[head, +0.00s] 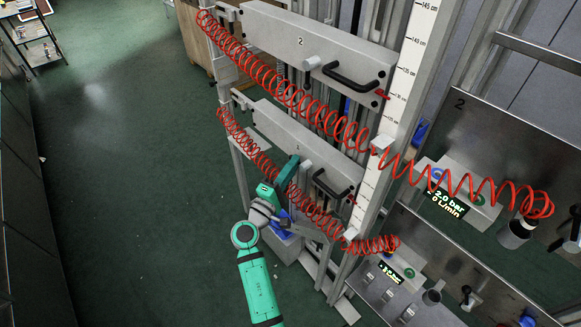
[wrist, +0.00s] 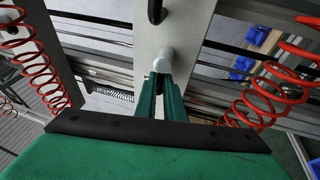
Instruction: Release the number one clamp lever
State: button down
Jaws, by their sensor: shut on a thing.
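My gripper (wrist: 163,80) has its green fingers shut on a pale grey rounded knob (wrist: 163,58) on the front of the lower beam. The knob may be the number one clamp lever; its full shape is hidden by the fingers. In the head view my gripper (head: 289,172) is at the front face of the lower beam (head: 270,125), beside its mark 1. A black loop handle (head: 330,188) is right of the fingers; its end (wrist: 155,10) shows above the knob in the wrist view.
The upper beam (head: 265,35), marked 2, has a similar grey knob (head: 312,62) and black handle (head: 350,78). Red coiled hoses (head: 270,80) hang close in front of both beams. A white height scale (head: 400,90) and gauge panels (head: 450,210) stand right. The green floor (head: 120,170) at left is clear.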

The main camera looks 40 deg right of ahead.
jog(key=shift+w+a, duration=0.2)
jog(key=shift+w, duration=0.05)
jog(key=c, duration=1.9)
grip_release()
jog(key=shift+o, duration=0.2)
jog(key=shift+s+d, duration=0.1)
jog(key=v, duration=1.1)
